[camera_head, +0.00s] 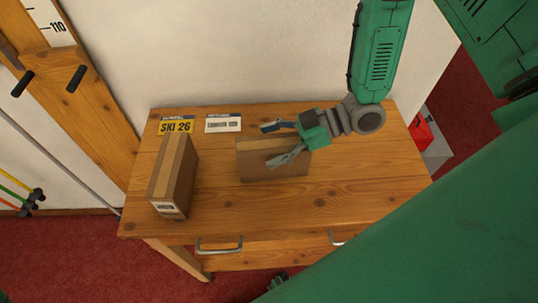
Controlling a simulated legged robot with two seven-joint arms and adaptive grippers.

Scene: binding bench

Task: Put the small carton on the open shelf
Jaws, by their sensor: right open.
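A brown carton (257,172) lies on the wooden bench, near its middle. My right gripper (272,144) is open, its fingers pointing left. One finger shows in front of the carton and the other beyond its back edge; I cannot tell whether either touches it. The gripper hides part of the carton's top and right side. A second, taller-looking carton (174,178) with a tape strip and a white label stands at the bench's left end. I cannot tell for sure which is the small carton. No open shelf is clearly seen.
The bench (340,195) has free room right of the middle carton and in front. A yellow sign (175,126) and a white label card (223,124) are at its back edge. Drawer handles (219,246) stick out in front. A red box (421,133) is beyond the right end.

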